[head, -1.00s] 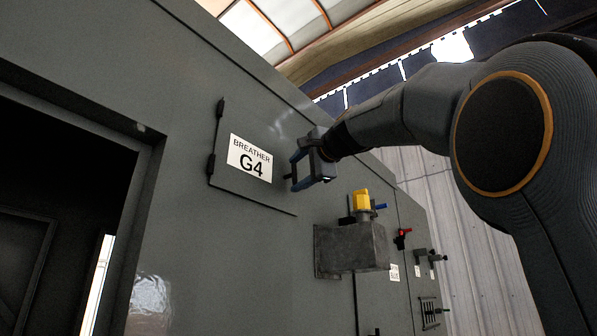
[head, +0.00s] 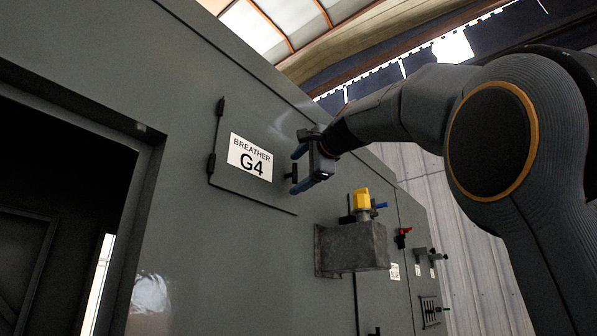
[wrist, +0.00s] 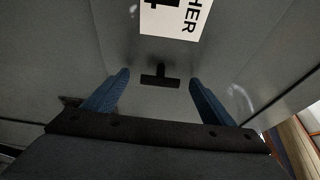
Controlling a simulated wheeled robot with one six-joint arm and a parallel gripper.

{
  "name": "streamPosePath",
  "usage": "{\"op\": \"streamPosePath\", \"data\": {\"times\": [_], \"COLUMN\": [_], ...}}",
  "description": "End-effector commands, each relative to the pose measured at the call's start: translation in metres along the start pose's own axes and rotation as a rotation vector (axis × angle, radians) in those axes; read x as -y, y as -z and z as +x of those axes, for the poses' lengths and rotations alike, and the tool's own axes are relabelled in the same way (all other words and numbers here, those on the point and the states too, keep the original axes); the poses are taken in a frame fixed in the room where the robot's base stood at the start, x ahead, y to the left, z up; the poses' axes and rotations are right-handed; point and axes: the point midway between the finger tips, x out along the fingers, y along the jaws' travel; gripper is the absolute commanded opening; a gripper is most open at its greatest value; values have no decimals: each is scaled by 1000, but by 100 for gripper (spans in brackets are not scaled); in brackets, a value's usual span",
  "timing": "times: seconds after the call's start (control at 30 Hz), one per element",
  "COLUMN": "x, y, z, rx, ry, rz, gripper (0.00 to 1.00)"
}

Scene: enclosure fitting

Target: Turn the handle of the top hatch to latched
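The top hatch (head: 226,183) is a grey panel labelled "BREATHER G4" high on the enclosure wall, with dark hinges on its left edge. It looks closed. Its handle (wrist: 160,77) is a small black T-shaped piece below the label in the wrist view, and a small dark part of it (head: 289,175) shows in the head view. My gripper (head: 298,169) is in front of the hatch's right side. In the wrist view my gripper (wrist: 159,80) is open, with blue fingers on either side of the handle and clear gaps to it. I cannot tell the handle's latch state.
Below right, a grey metal box (head: 352,247) juts from the wall, with a yellow part (head: 361,199) and a blue lever (head: 379,206) above it. A red handle (head: 403,237) is farther right. A dark doorway (head: 55,190) opens at left.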

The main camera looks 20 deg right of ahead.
Motion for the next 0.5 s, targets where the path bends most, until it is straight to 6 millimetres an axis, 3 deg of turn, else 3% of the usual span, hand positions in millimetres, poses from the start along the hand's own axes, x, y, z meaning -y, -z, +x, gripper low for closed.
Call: {"op": "streamPosePath", "data": {"times": [0.27,0.5], "x": [0,-2], "y": [0,1], "z": [-4,-38], "rx": [-1,-3], "ry": [2,2], "rz": [-1,-2], "gripper": [77,77]}}
